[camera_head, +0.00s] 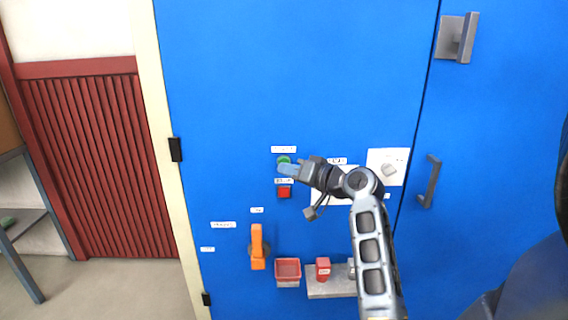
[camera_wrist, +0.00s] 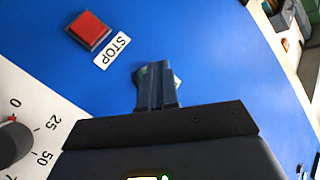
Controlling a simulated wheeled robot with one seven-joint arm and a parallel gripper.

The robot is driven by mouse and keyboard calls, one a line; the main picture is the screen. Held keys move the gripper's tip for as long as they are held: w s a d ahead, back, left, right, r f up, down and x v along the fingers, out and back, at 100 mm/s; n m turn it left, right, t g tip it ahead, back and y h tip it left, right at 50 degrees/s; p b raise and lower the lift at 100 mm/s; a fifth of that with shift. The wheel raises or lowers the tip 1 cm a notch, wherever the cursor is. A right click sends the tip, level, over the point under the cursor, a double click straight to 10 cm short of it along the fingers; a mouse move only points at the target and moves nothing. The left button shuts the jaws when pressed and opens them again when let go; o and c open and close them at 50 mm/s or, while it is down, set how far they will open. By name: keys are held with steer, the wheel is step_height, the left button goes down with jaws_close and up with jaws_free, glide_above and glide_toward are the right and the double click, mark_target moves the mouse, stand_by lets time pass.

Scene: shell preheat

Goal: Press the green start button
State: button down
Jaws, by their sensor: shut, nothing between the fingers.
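The green start button (camera_head: 284,159) is on the blue cabinet door, just under a small white label. In the head view my gripper (camera_head: 284,169) is at its lower edge and covers part of it. In the wrist view my gripper (camera_wrist: 156,84) is shut and empty, and its fingertips hide most of the green button (camera_wrist: 145,71). A sliver of green and pale rim shows around the fingers. I cannot tell whether the fingertips touch the button.
A red stop button (camera_head: 284,192) sits just below. A white dial plate (camera_head: 400,153) is to the right. An orange handle (camera_head: 258,247), a red bin (camera_head: 288,268) and a small shelf (camera_head: 330,290) with a red block are lower down. A grey door handle (camera_head: 430,182) juts out at right.

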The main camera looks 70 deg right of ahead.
steer(key=shift+a, duration=0.1)
steer(key=shift+s+a, duration=0.3)
steer(key=shift+a, duration=0.45)
steer(key=shift+s+a, duration=0.35)
steer(key=shift+a, duration=0.35)
steer(key=shift+s+a, duration=0.3)
steer(key=shift+a, duration=0.45)
